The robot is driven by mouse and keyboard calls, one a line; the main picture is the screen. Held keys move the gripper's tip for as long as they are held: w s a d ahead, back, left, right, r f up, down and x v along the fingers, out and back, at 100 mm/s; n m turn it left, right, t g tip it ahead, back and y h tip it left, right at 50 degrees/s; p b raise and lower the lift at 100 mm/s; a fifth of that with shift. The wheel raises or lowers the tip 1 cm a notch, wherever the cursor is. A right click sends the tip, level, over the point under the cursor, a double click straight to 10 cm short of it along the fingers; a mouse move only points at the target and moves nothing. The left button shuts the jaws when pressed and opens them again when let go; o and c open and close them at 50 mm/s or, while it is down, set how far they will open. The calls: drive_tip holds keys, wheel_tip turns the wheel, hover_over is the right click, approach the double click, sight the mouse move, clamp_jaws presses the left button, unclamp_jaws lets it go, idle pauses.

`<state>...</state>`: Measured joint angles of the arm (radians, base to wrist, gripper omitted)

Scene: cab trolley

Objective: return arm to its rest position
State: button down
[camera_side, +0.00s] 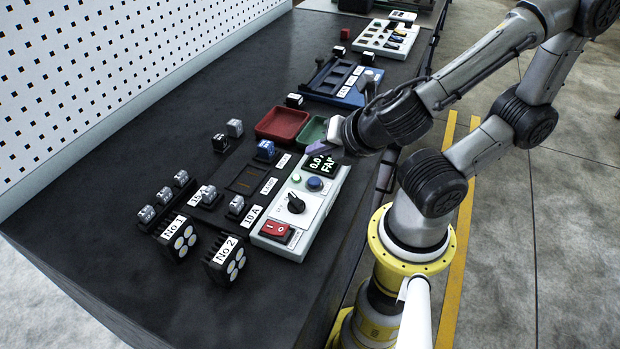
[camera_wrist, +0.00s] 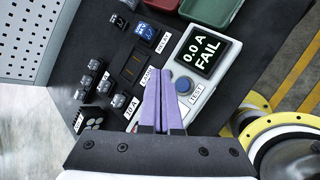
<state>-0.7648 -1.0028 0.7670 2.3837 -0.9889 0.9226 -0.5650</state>
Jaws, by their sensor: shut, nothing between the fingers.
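My gripper (camera_wrist: 161,104) shows in the wrist view with its two purple fingers together and nothing between them. In the side view my gripper (camera_side: 336,130) hangs above the far end of the white test panel, near its display. The test panel (camera_side: 328,197) carries a display (camera_side: 322,164) that reads "0.0 A FAIL" in the wrist view. It also has a blue button (camera_side: 315,184), a black rotary knob (camera_side: 296,203) and a red rocker switch (camera_side: 276,230). In the side view my wrist partly covers the display.
A red tray (camera_side: 282,124) and a green tray (camera_side: 312,132) lie beyond the panel. Lamps marked No 1 (camera_side: 178,238) and No 2 (camera_side: 226,260) stand at the near end. Small relays and fuses sit left of the panel. A blue rack (camera_side: 340,82) lies farther back. The near left tabletop is clear.

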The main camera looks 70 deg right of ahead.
drive_tip(key=s+d+r+m+g+h, duration=0.1)
drive_tip(key=s+d+r+m+g, duration=0.25)
drive_tip(key=d+m, duration=0.45)
drive_tip(key=a+r+m+y, duration=0.4)
drive_tip(key=a+m, duration=0.4)
drive_tip(key=m, duration=0.6)
drive_tip(key=shift+s+a+t+y, duration=0.2)
drive_tip(key=shift+s+t+y, duration=0.15)
drive_tip(key=shift+s+y, duration=0.1)
